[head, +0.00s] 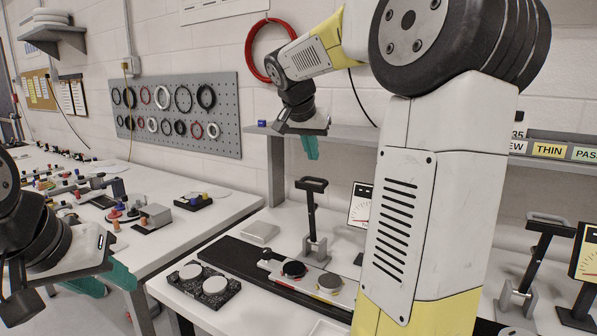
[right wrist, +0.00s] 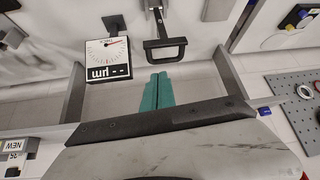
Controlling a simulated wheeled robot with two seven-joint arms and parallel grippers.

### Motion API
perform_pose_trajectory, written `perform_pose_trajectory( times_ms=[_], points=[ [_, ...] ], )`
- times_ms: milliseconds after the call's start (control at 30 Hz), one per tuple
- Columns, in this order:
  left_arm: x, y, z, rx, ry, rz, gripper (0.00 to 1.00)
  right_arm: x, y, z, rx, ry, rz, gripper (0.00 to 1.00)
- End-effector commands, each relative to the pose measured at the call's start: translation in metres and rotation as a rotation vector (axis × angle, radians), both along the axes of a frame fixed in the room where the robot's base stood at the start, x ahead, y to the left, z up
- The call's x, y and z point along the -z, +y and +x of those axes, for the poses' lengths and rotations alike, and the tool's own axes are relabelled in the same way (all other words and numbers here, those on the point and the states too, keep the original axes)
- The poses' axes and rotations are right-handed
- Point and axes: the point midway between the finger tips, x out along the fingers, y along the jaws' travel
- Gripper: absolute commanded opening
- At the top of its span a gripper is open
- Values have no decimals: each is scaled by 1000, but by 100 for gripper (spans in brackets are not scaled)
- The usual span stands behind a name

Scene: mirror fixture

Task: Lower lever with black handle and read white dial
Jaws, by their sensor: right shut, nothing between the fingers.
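A lever with a black handle (head: 312,185) stands upright on a grey base on the bench; it also shows in the right wrist view (right wrist: 165,45). Beside it is a white dial (head: 361,208), partly hidden by my right arm in the head view. In the right wrist view the white dial (right wrist: 108,52) appears upside down, with a red pointer, dashes and "µm"; its reading is too small to tell. My right gripper (head: 311,148) is shut and empty, above and apart from the lever; its fingers show in the right wrist view (right wrist: 157,92). My left gripper (head: 104,281) appears open and empty at lower left.
A second black-handled lever (head: 548,224) and a yellow dial (head: 587,255) stand at right. A grey shelf (head: 345,136) runs above the bench. A black tray (head: 205,284) with white discs lies in front. Another table (head: 165,235) with small parts is at left.

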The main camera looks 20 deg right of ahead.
Motion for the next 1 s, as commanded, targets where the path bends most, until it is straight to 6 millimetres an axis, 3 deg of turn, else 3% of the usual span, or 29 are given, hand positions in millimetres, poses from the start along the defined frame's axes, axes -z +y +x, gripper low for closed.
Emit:
perform_pose_trajectory(
  times_ms=[33,100,367,833,1000],
  points=[
    [0,0,0,0,0,0,36,-2,-6,17,46,-15,-16,0],
    [0,0,0,0,0,0,36,-6,-14,33,101,-39,-34,0],
    [0,0,0,0,0,0,36,-5,-29,56,178,-75,-57,0],
    [0,0,0,0,0,0,36,66,-74,94,177,-73,-55,0],
    [0,0,0,0,0,0,36,73,-55,79,173,-76,-55,0]
  ],
)
